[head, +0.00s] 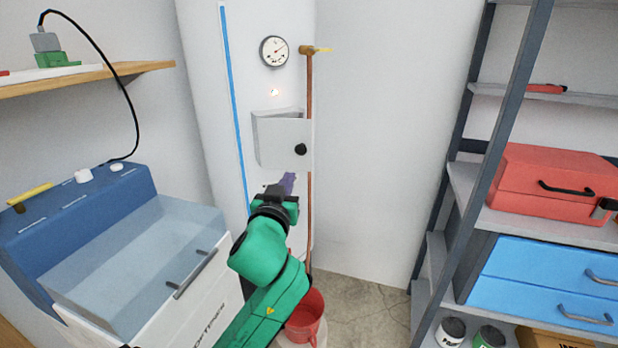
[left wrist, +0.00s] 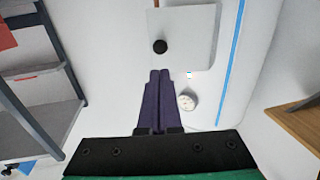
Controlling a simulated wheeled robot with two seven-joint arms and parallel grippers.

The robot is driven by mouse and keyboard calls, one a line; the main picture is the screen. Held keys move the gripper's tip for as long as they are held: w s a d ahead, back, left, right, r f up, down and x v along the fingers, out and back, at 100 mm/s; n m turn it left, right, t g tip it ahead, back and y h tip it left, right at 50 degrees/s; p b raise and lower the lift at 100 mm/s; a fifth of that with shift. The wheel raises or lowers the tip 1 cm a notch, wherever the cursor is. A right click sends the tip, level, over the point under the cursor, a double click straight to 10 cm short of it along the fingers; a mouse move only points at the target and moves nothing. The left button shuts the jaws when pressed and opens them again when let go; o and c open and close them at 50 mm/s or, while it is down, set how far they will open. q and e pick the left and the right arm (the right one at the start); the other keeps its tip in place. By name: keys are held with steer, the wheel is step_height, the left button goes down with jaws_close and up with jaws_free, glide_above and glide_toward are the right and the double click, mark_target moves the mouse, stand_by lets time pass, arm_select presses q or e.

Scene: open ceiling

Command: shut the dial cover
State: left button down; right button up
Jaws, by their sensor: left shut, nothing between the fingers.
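The dial cover is a pale grey flap (head: 285,128) with a black knob (head: 300,149), on the front of a white cylindrical tank (head: 205,60). It seems to stand out from the tank at an angle, partly open; what lies behind it is hidden. In the left wrist view the flap (left wrist: 192,35) shows at the top, with its black knob (left wrist: 160,46). My left gripper (head: 289,178) is below the flap, its purple fingers shut and empty. The fingertips (left wrist: 160,74) point toward the knob, with no contact that I can make out. My right gripper is not in view.
A round gauge (head: 274,51) and a small light (head: 274,92) sit above the flap. A copper pipe (head: 308,85) runs beside it. A blue machine with a clear lid (head: 140,255) stands left, a red bucket (head: 306,318) below, shelving with a red toolbox (head: 550,180) right.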

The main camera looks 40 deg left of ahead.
arm_select(q)
steer(key=p, duration=0.4)
glide_toward(301, 151)
steer(key=x, duration=0.6)
steer(key=shift+w+a+r, duration=0.15)
steer(key=shift+a+r, duration=0.05)
steer(key=shift+w+a+f, duration=0.1)
steer(key=shift+w, duration=0.15)
